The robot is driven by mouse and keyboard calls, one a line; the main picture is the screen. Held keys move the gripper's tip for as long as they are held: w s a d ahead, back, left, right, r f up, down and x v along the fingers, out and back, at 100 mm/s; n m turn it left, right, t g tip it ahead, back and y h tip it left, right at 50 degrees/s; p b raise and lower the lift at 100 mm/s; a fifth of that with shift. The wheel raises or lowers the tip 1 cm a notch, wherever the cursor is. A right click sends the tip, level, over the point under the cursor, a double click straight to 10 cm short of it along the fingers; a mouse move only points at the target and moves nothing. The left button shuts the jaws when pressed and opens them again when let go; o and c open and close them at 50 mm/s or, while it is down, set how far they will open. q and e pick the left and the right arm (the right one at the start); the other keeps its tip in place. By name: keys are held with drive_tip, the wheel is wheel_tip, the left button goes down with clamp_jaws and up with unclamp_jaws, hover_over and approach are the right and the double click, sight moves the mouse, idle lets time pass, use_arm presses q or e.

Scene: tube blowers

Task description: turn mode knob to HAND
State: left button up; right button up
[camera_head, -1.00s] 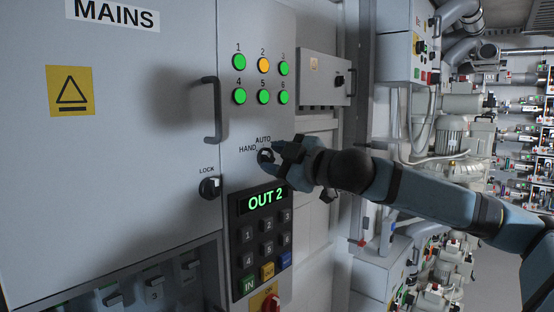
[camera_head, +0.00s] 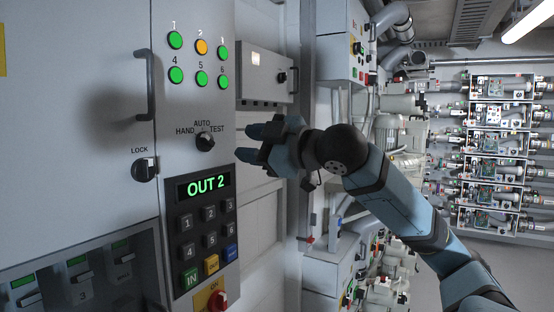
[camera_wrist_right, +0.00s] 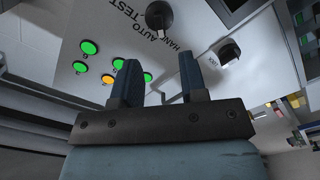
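The black mode knob (camera_head: 205,142) sits on the grey panel below the labels HAND, AUTO and TEST. I cannot tell surely which label its pointer faces. In the right wrist view the knob (camera_wrist_right: 158,15) shows at the top with its labels upside down. My right gripper (camera_head: 243,143) is just right of the knob in the head view, clear of it. In the right wrist view its two blue fingers (camera_wrist_right: 161,72) are apart with nothing between them. My left gripper is in no view.
A keypad (camera_head: 207,223) with a green OUT 2 display is below the knob. A LOCK knob (camera_head: 145,170) is to the left, and a door handle (camera_head: 147,85) stands out above it. Green and amber lamps (camera_head: 201,47) are above. A small grey box (camera_head: 262,75) is at right.

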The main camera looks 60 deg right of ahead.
drive_tip(key=s+b, duration=0.1)
drive_tip(key=s, duration=0.4)
drive_tip(key=shift+s+d, duration=0.1)
drive_tip(key=shift+d, duration=0.1)
idle(0.3)
